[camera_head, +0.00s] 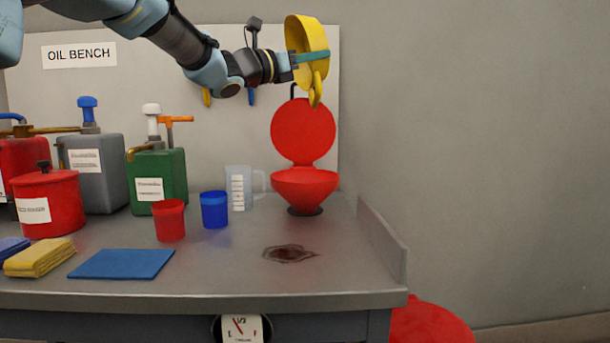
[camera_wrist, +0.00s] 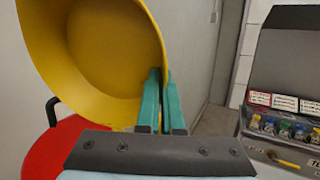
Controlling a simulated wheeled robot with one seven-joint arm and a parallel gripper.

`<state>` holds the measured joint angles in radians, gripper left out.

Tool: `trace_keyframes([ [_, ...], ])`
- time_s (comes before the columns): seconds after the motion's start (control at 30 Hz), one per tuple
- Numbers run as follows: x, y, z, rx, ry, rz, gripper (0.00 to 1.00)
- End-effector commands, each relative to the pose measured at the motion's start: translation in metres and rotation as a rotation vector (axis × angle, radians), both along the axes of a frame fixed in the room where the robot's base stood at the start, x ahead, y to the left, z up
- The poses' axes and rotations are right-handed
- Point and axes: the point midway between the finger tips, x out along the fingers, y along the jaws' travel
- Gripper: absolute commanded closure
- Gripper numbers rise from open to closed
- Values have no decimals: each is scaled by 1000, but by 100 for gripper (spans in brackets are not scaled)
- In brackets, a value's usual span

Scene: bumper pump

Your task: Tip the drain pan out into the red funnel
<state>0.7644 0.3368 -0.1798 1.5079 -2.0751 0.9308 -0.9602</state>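The drain pan (camera_head: 303,50) is a yellow round pan with a looped part at its lower edge. My gripper (camera_head: 312,57) is shut on its rim and holds it high over the bench, tipped steeply on its side. In the wrist view the teal fingers of my gripper (camera_wrist: 161,100) pinch the wall of the yellow pan (camera_wrist: 105,45). Its visible inside is plain yellow, with no liquid showing. The red funnel (camera_head: 305,188) stands upright on the bench below the pan, with its round lid (camera_head: 303,130) raised behind. A red disc, apparently the lid, shows in the wrist view (camera_wrist: 50,155).
A clear measuring jug (camera_head: 239,185), a blue cup (camera_head: 214,209) and a red cup (camera_head: 170,221) stand left of the funnel. A dark spill (camera_head: 290,254) lies in front. A low side guard (camera_head: 382,240) edges the bench's right. Cans stand at left.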

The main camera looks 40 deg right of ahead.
Motion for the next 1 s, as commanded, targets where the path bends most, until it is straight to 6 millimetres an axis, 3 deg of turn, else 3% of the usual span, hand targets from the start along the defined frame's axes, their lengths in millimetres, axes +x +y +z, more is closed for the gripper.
trace_keyframes([
  [1.0,-8,-17,5,237,-107,-2,100],
])
